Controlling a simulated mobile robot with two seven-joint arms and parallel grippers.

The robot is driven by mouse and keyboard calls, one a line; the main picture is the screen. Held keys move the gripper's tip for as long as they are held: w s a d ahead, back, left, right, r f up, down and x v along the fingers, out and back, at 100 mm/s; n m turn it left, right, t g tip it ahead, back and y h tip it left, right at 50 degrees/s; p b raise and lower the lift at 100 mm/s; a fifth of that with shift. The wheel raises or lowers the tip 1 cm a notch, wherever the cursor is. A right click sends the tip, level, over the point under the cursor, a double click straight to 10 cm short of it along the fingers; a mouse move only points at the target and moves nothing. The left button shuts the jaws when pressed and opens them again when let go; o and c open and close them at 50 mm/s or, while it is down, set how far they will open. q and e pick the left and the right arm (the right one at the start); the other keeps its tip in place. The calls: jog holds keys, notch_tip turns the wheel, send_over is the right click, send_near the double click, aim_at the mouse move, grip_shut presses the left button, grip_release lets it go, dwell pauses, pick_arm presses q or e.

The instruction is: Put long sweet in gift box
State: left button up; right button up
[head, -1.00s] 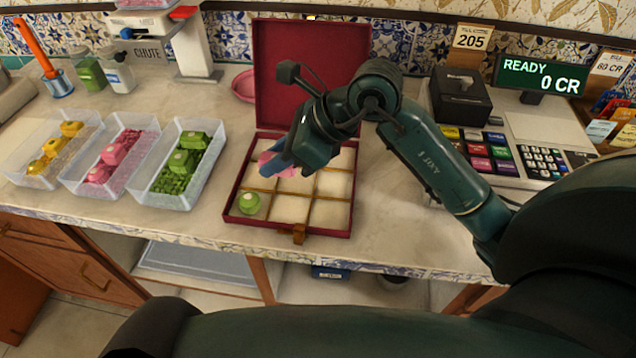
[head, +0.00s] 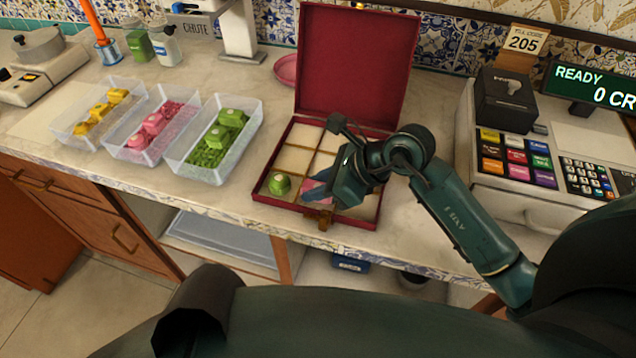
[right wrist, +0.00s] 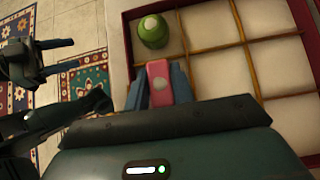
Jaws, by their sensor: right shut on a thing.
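The open red gift box (head: 345,218) stands on the counter, with its lid up and cream-padded compartments split by gold dividers. A round green sweet (head: 279,184) sits in its front left compartment; it also shows in the right wrist view (right wrist: 152,31). My right gripper (head: 318,194) is shut on a long pink sweet (right wrist: 158,80), beside the green sweet at the front middle compartment. The sweet is partly hidden by the fingers, and I cannot tell whether it touches the pad. My left gripper (right wrist: 60,57) shows at the left of the right wrist view, its fingers apart and empty.
Clear bins of yellow (head: 84,133), pink (head: 135,156) and green sweets (head: 189,171) stand left of the box. A cash register (head: 500,190) stands to the right. A pink dish (head: 286,70) lies behind. Bare counter lies between the green bin and the box.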

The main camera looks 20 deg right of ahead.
jog(key=shift+f, duration=0.15)
jog(key=o, duration=0.7)
jog(key=shift+r, duration=0.35)
jog(key=v, duration=1.2)
jog(key=shift+f+b, duration=0.1)
jog(key=shift+b, duration=0.2)
